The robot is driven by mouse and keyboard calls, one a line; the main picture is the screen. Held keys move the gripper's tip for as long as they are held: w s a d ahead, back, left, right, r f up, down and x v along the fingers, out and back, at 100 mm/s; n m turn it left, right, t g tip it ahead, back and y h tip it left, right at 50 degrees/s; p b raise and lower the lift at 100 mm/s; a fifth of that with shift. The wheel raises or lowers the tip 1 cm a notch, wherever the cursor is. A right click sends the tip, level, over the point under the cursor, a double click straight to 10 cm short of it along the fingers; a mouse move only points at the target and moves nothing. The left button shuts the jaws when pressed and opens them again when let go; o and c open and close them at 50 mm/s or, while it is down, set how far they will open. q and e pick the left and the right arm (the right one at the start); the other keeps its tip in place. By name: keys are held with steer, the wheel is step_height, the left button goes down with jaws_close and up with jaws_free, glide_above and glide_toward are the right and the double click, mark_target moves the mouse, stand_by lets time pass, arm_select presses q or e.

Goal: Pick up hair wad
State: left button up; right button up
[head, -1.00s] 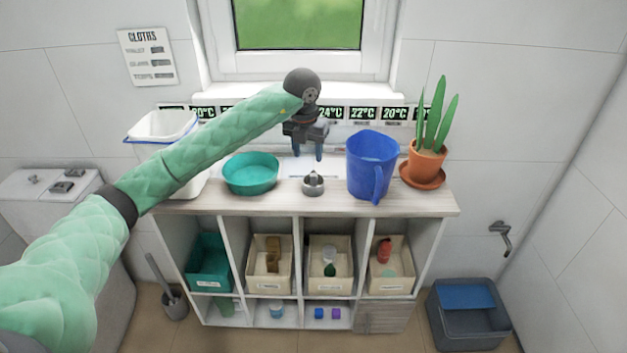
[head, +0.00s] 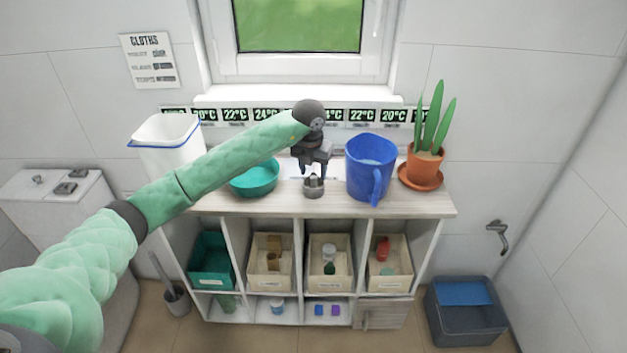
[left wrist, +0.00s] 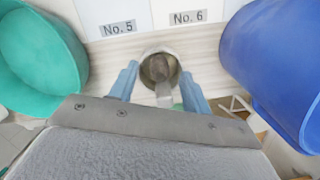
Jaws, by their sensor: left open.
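A small round metal cup (head: 313,190) stands near the front edge of the cart top. In the left wrist view a grey-brown lump, which looks like the hair wad (left wrist: 158,66), sits inside this cup. Something pale stands at the cup's near side, and its nature is unclear. My left gripper (head: 314,172) is open and points down just above and behind the cup. In the left wrist view its two blue fingers (left wrist: 160,84) stand to either side of the near part of the cup. The wad cannot be made out in the head view. My right gripper is not in view.
A teal basin (head: 254,179) stands left of the cup and a blue jug (head: 370,165) close on its right. A potted plant (head: 425,165) is farther right, a white bin (head: 170,150) at the left.

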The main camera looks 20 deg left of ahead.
arm_select(q)
steer(key=shift+f, duration=0.15)
steer(key=c, duration=1)
jaws_close()
